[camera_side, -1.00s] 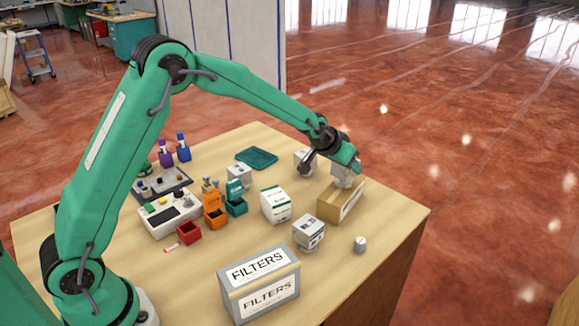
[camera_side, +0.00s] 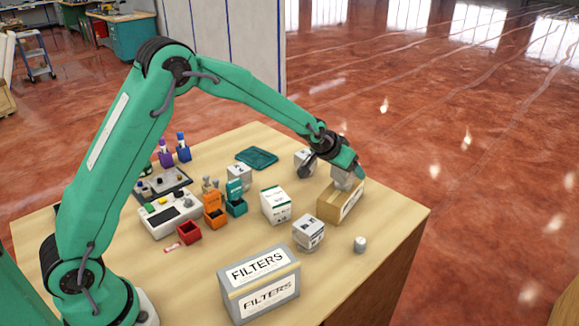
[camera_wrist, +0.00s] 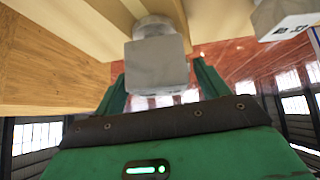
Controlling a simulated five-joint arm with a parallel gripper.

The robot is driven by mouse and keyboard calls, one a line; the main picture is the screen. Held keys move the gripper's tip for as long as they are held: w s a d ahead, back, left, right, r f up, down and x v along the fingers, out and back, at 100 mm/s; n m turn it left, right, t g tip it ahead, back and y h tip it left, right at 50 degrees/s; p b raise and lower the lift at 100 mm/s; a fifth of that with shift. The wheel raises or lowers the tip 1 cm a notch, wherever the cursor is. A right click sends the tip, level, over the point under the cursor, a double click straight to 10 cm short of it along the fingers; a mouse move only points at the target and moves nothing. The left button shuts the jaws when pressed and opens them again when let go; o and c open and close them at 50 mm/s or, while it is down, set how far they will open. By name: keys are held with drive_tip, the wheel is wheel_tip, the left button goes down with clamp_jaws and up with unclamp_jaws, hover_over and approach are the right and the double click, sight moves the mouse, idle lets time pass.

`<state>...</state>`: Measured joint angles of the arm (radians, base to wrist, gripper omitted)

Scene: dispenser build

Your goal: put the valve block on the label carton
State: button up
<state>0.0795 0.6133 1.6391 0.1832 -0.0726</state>
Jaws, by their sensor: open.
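My gripper (camera_side: 350,170) is open around the upper part of the block. In the wrist view the grey valve block (camera_wrist: 156,65) shows between the two green fingers of my gripper (camera_wrist: 158,85), with a round part at its far end. The fingers partly hide the block in the side view.
A labelled white-grey block (camera_side: 308,233) and a small grey cylinder (camera_side: 360,244) stand in front of the carton. A white-green box (camera_side: 275,206) stands to its left. A FILTERS box (camera_side: 259,285) is at the front. The table's right edge is close by.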

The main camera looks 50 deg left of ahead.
drive_tip(key=shift+r, duration=0.1)
drive_tip(key=v, duration=1.2)
idle(0.7)
drive_tip(key=s+a+r+g, duration=0.1)
drive_tip(key=s+r, duration=0.2)
drive_tip(key=s, duration=0.5)
drive_tip(key=s+a+r, duration=0.2)
drive_tip(key=s+r, duration=0.2)
drive_tip(key=s, duration=0.5)
drive_tip(key=s+a+f+g, duration=0.1)
drive_tip(key=s+f, duration=0.1)
drive_tip(key=s, duration=1.4)
drive_tip(key=shift+a+y, duration=0.2)
drive_tip(key=shift+y, duration=0.1)
